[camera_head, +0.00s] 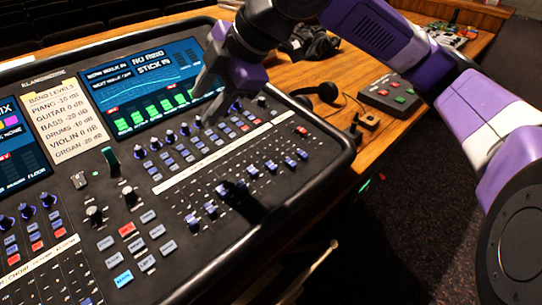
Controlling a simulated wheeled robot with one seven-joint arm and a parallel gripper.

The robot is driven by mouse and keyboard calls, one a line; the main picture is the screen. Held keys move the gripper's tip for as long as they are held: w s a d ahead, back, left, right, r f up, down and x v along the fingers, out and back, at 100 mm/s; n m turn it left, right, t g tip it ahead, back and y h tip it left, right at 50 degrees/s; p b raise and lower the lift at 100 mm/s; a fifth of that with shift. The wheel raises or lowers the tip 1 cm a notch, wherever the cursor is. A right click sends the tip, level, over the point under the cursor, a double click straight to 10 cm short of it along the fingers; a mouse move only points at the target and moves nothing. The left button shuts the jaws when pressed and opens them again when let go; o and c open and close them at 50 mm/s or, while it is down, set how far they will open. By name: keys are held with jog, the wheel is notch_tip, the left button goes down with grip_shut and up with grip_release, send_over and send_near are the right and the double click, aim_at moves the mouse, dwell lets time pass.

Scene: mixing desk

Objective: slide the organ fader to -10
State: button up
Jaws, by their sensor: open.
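The mixing desk (225,255) is black and slopes across the left of the view. A row of blue fader caps (271,167) runs along its right part, at differing heights in their slots. A white label strip (222,153) lies above them, its writing too small to read, so I cannot tell which fader is the organ one. A paper note (66,114) headed "Band levels" lists ORGAN at the bottom. My gripper (208,100) is open and empty, pointing down over the channel buttons and knobs, beyond the fader row. It appears apart from the fader caps.
Screens (150,85) stand behind the controls. A green-topped lever (111,160) sticks up at the left. Knobs and coloured buttons fill the panel. A wooden table (360,75) holds headphones (328,92) and a small button box (390,95). A dark shadow falls over some faders.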

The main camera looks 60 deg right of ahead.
aim_at(269, 166)
jog(key=s+d+f+g, duration=0.1)
jog(key=s+g, duration=0.1)
jog(key=s, duration=0.1)
jog(key=s+d+f+n+g+h, duration=0.1)
jog(key=s+f+g, duration=0.1)
jog(key=s, duration=0.2)
jog(key=s+d+f+g+h, duration=0.1)
jog(key=s+f+g, duration=0.1)
jog(key=s, duration=0.1)
jog(key=shift+s+d+f+n, duration=0.25)
jog(key=shift+s+d+n, duration=0.05)
jog(key=shift+s+d, duration=0.1)
jog(key=shift+s+d+f, duration=0.15)
jog(key=shift+s+d, duration=0.05)
jog(key=f, duration=0.2)
jog(key=f+b, duration=0.1)
jog(key=f, duration=0.2)
jog(key=w+f, duration=0.1)
jog(key=f, duration=0.1)
jog(key=shift+f, duration=0.25)
grip_shut()
jog(key=shift+r, duration=0.1)
